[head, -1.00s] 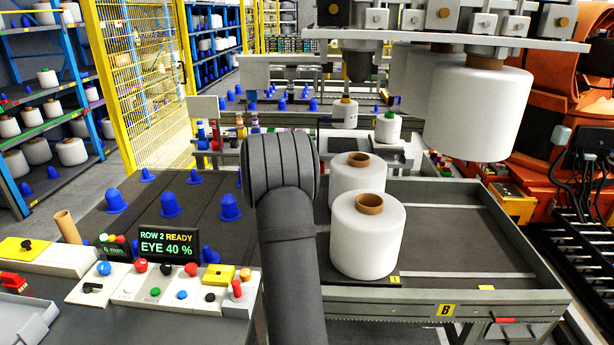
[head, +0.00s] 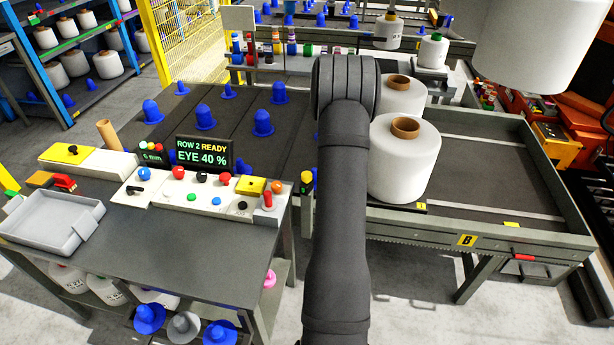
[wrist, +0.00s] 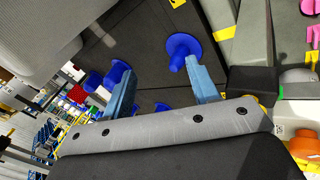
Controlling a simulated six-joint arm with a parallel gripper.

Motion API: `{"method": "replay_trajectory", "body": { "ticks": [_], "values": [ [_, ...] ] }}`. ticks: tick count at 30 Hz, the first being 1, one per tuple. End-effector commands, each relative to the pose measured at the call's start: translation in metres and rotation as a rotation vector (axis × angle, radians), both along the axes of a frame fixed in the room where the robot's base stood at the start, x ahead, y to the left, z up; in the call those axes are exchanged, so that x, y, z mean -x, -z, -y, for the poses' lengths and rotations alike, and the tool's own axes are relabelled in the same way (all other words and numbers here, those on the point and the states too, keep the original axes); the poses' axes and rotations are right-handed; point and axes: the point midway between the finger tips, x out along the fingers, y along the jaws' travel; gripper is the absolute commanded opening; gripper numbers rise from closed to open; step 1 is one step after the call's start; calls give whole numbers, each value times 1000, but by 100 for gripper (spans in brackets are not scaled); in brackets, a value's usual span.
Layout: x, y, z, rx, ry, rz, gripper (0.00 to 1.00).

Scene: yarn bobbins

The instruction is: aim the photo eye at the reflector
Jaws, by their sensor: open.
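The display (head: 203,155) on the control panel (head: 200,192) reads ROW 2 READY and EYE 40 %. I cannot pick out the photo eye or the reflector for certain in either view. My gripper (wrist: 160,68) shows in the wrist view with its two blue-grey fingers apart and nothing seen between them. Beyond the fingers is a dark surface with a blue cone-shaped piece (wrist: 180,48) close to the right fingertip; I cannot tell if they touch. In the head view my arm hides the gripper.
Two white bobbins (head: 404,160) stand right of my arm on the tray marked B (head: 468,240), whose right side is clear. Blue pieces (head: 263,122) stand on the dark top behind the display. A grey bin (head: 50,220) lies at left. A large white bobbin (head: 528,40) hangs at upper right.

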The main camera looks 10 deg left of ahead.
Motion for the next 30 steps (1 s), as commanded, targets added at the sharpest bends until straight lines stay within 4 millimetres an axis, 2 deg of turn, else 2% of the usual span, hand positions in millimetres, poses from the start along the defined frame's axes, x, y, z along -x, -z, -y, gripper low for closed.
{"method": "replay_trajectory", "body": {
  "ticks": [1,6,11,15,23,30],
  "values": [
    [4,14,7,-24,15,35,54],
    [15,43,16,-140,51,171,54],
    [37,61,18,-284,72,282,54],
    [62,69,16,-440,87,364,54],
    [125,62,8,-786,121,475,54],
    [184,34,3,-1113,161,536,54]
  ]
}}
